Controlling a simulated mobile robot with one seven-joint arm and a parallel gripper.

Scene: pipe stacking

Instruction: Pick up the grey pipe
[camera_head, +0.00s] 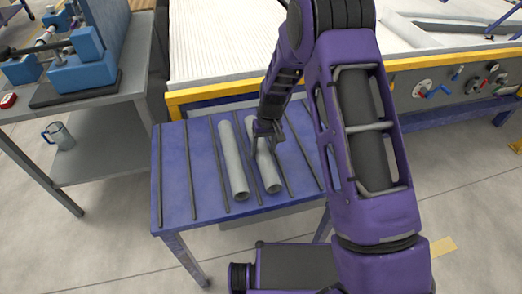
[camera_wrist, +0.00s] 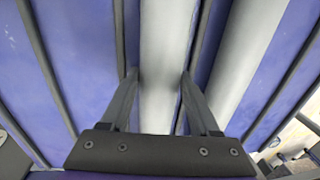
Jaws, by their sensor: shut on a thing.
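Two light grey pipes lie side by side on a purple table (camera_head: 175,217) with dark ridges. The right grey pipe (camera_head: 268,174) is between the fingers of my gripper (camera_head: 266,143), which is shut on it around the middle of its length. In the wrist view this pipe (camera_wrist: 166,45) runs between both fingertips (camera_wrist: 159,74). The other grey pipe (camera_head: 234,165) is outside the fingers, to the left in the head view. In the wrist view it shows on the right (camera_wrist: 246,55). Whether the held pipe touches the table cannot be told.
A grey workbench (camera_head: 110,97) with blue devices stands at the left, with a mug (camera_head: 59,135) on its lower shelf. A large machine with a yellow edge (camera_head: 190,96) stands behind the table. The left part of the tabletop is clear.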

